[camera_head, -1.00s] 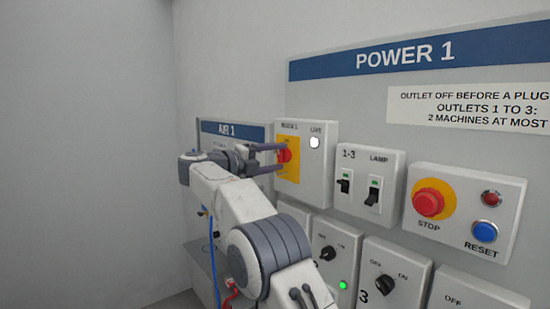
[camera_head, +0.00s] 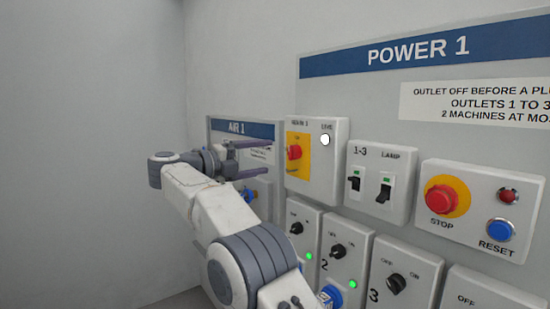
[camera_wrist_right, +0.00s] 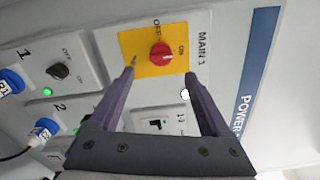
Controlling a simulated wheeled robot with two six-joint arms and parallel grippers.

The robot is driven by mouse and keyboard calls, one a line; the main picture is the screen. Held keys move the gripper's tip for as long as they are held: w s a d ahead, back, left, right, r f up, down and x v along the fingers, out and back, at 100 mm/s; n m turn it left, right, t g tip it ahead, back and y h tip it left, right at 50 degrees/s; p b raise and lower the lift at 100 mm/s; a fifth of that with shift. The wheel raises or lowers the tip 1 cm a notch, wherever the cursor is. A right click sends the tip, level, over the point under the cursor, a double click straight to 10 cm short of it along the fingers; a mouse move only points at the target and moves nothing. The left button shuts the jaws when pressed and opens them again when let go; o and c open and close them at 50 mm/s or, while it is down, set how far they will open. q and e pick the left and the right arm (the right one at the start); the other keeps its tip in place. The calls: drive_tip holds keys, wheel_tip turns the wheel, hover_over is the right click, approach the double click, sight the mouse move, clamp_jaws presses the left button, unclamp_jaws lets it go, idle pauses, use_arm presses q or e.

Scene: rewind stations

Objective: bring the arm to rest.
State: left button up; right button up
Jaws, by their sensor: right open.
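My right gripper (camera_head: 268,159) is open and empty. In the head view it is raised in front of the AIR 1 panel, just left of the main switch box. The main switch's red knob (camera_head: 294,152) sits on a yellow plate. In the right wrist view my right gripper (camera_wrist_right: 162,82) has its two fingers spread apart, and the red knob (camera_wrist_right: 161,55) shows beyond and between the fingertips, apart from them. My left gripper is not in view.
The POWER 1 board (camera_head: 480,62) fills the right side. It carries 1-3 and LAMP switches (camera_head: 370,185), a red STOP button (camera_head: 440,198), a blue RESET button (camera_head: 499,230) and outlet boxes (camera_head: 335,255) with green lights. The grey wall at left is clear.

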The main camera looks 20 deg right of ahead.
drive_tip(key=shift+v, duration=1.1)
